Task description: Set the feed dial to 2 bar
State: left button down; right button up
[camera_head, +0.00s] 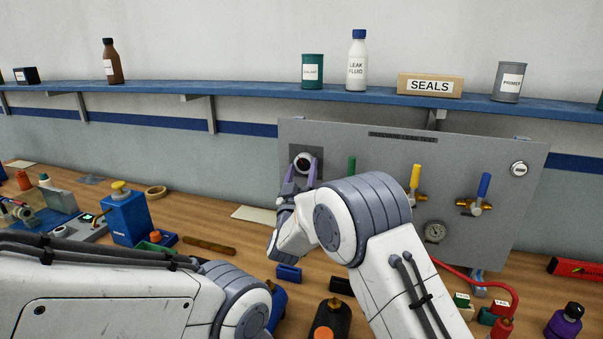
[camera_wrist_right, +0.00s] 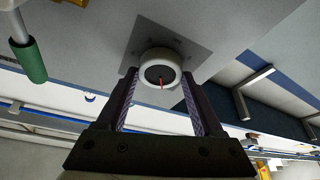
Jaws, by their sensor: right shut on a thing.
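The feed dial (camera_head: 303,159) is a round knob with a white rim and dark face, on a dark square plate at the left of the grey panel (camera_head: 480,150). In the right wrist view the dial (camera_wrist_right: 160,59) shows a short red pointer line on its face; no scale marks are readable. My right gripper (camera_head: 302,172) is at the dial, with one purple-grey finger on each side. The wrist view also shows the gripper (camera_wrist_right: 160,80) closed around its rim. My left arm shows at the lower left, but its gripper is out of sight.
A blue shelf (camera_head: 260,91) with bottles runs above. Tools and bottles crowd the wooden bench (camera_head: 205,212).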

jog(key=shift+n+y, duration=0.8)
jog(key=shift+n, duration=0.7)
jog(key=o, duration=1.4)
jog(key=b+v, duration=0.3)
jog(key=v, duration=0.7)
jog(key=shift+s+r+b, duration=0.1)
jog(key=shift+s+b, duration=0.25)
jog(key=shift+b, duration=0.05)
jog(key=shift+r, duration=0.1)
